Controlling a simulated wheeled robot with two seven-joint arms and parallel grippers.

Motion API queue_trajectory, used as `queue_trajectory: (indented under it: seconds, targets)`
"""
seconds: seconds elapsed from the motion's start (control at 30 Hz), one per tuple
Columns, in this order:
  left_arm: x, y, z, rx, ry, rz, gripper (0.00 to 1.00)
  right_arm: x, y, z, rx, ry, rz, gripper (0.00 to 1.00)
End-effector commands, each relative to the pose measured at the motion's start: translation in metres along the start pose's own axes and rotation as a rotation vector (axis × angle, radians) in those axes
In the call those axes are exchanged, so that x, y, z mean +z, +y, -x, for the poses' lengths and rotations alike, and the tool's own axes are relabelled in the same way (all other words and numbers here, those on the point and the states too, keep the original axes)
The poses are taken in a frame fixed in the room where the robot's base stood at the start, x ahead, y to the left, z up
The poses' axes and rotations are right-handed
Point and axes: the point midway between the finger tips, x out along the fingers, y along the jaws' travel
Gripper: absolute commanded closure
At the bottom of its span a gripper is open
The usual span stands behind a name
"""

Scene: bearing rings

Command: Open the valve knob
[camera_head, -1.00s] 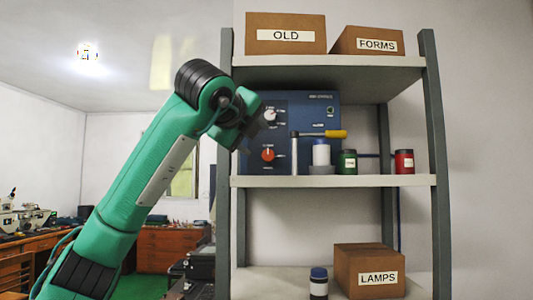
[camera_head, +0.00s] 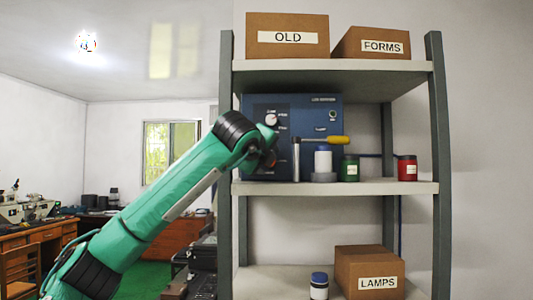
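A blue control panel (camera_head: 314,112) stands on the middle shelf. It has a pale knob (camera_head: 271,119) near its upper left. A red knob (camera_head: 269,159) sits below that, mostly hidden behind my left gripper. The labels are too small to read, so I cannot tell which knob is the valve's. My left gripper (camera_head: 266,157) is dark and in front of the panel's lower left, at the red knob. Its fingers are small and dark, and I cannot tell whether they touch the knob or are open. My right gripper is not in view.
A yellow-handled bar (camera_head: 325,140) on a grey upright rod (camera_head: 296,160) is just right of the knobs. A white bottle (camera_head: 323,160), green jar (camera_head: 350,170) and red jar (camera_head: 407,169) stand farther right. The left shelf post (camera_head: 226,205) is close to my arm.

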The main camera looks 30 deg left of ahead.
Motion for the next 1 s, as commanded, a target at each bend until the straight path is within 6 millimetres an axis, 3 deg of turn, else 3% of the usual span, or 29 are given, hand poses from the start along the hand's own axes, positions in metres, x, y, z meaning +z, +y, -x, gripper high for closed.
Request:
queue_trajectory:
  seconds: [0.3,0.53,1.0]
  targets:
    - [-0.0003,0.0007,-0.0037,0.0,0.0,0.0,0.47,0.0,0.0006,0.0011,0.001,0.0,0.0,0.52]
    - [-0.0004,0.0006,-0.0035,0.0,0.0,-0.001,0.91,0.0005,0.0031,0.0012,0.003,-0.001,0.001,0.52]
    - [-0.003,0.0016,-0.0044,0.033,0.0,-0.089,0.92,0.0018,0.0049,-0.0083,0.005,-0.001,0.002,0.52]
